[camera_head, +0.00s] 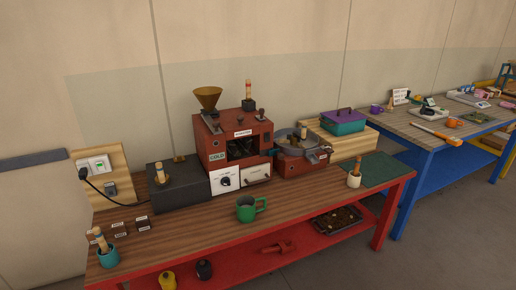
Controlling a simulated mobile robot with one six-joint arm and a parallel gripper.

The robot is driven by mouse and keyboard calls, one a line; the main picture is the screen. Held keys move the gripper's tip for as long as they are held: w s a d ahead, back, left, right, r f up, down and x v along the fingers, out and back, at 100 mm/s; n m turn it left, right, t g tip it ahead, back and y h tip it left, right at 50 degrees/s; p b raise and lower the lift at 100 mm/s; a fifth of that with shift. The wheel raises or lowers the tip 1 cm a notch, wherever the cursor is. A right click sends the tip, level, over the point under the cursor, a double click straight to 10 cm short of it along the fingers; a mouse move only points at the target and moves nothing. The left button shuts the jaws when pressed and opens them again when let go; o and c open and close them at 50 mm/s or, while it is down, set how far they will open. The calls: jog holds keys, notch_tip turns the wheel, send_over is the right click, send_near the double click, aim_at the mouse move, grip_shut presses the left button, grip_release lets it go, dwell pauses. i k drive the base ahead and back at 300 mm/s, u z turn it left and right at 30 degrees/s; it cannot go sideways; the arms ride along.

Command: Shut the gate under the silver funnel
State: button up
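The one funnel in view is brass-coloured, not silver (207,96). It stands on the left of the top of a red machine (205,150) on the wooden bench. A small grey part (213,126) sits under the funnel. It is too small to tell whether this is a gate, or whether it is open or shut. My gripper is not in view.
The wooden bench (190,236) also holds a green mug (246,208), a round metal pan (291,147), a dark box (190,188) and a teal cup (108,257). A blue-legged table (408,128) stands at the right. The bench front is mostly clear.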

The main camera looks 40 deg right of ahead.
aim_at(214, 126)
jog(key=z, duration=0.6)
jog(key=k, duration=0.95)
jog(key=u, duration=0.05)
jog(key=i, duration=0.85)
